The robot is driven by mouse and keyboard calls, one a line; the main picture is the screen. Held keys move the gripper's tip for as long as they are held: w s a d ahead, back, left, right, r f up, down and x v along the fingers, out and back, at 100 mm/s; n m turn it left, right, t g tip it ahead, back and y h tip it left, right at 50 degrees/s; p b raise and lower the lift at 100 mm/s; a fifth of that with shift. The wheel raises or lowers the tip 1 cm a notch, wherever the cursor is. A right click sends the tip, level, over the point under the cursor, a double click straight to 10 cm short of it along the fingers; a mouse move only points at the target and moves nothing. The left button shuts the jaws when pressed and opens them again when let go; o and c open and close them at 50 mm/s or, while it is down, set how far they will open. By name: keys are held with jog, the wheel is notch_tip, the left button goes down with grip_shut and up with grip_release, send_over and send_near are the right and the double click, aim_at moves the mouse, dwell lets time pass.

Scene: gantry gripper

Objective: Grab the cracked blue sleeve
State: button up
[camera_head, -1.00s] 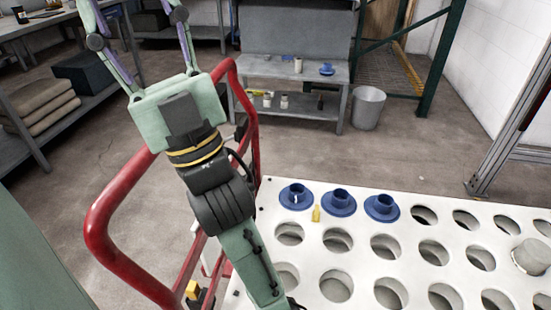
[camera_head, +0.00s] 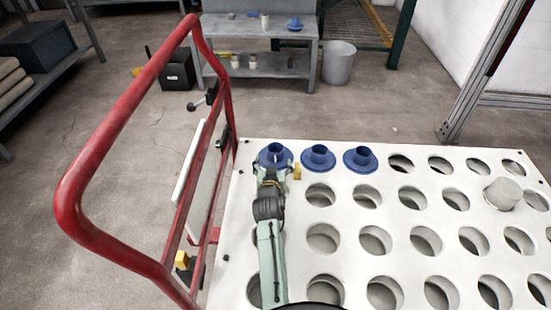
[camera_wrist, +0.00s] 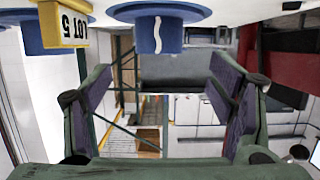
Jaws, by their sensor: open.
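The cracked blue sleeve (camera_head: 274,152) is the leftmost of three flanged blue sleeves along the far edge of the white holed table. In the wrist view, which looks upside down, the sleeve (camera_wrist: 170,38) shows a white crack line on its side. My gripper (camera_head: 270,172) is just on the near side of it and partly hides it in the head view. In the wrist view my gripper (camera_wrist: 165,82) is open and empty, its two fingers spread wide. The sleeve shows between and beyond them, and I see no contact.
The other two blue sleeves (camera_head: 318,157) (camera_head: 360,159) stand to the right. A yellow LOT 5 tag (camera_wrist: 73,25) is close beside the cracked sleeve. A grey cylinder (camera_head: 503,194) sits on the white table (camera_head: 290,150). A red rail (camera_head: 110,125) stands at the left.

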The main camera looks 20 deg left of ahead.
send_near(276, 146)
jog(key=shift+x, duration=1.1)
jog(key=x, duration=0.5)
jog(key=shift+p, duration=0.3)
jog(key=shift+r, duration=0.1)
jog(key=c, duration=1.4)
